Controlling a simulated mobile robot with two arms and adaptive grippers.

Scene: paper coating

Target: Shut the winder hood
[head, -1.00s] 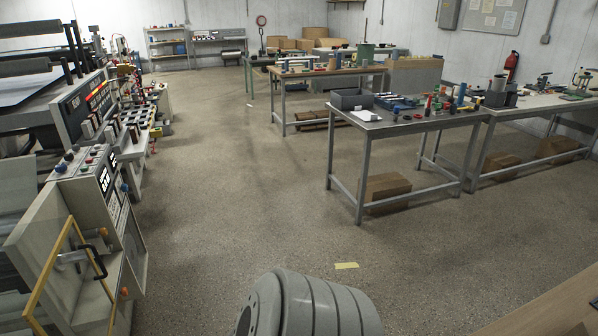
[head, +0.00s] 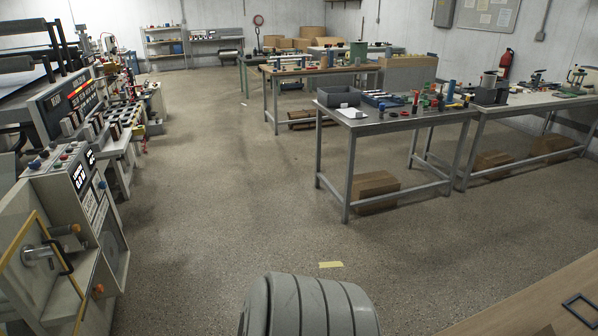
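The winder hood (head: 22,238), a yellow-edged frame with a clear-looking panel, is at the lower left of the head view. It stands tilted beside the pale winder cabinet (head: 100,215) and looks swung open, though its exact angle is hard to judge. A black curved handle (head: 67,258) sticks out near it, with a metal cylinder (head: 38,255) beside it. Neither of my grippers is in view.
A control panel with knobs and displays (head: 70,165) tops the cabinet. The speckled floor (head: 220,215) is clear between the machines and the grey worktable (head: 400,122) at right. A yellow tape mark (head: 330,264) lies on the floor. A wooden top (head: 530,295) fills the lower right corner.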

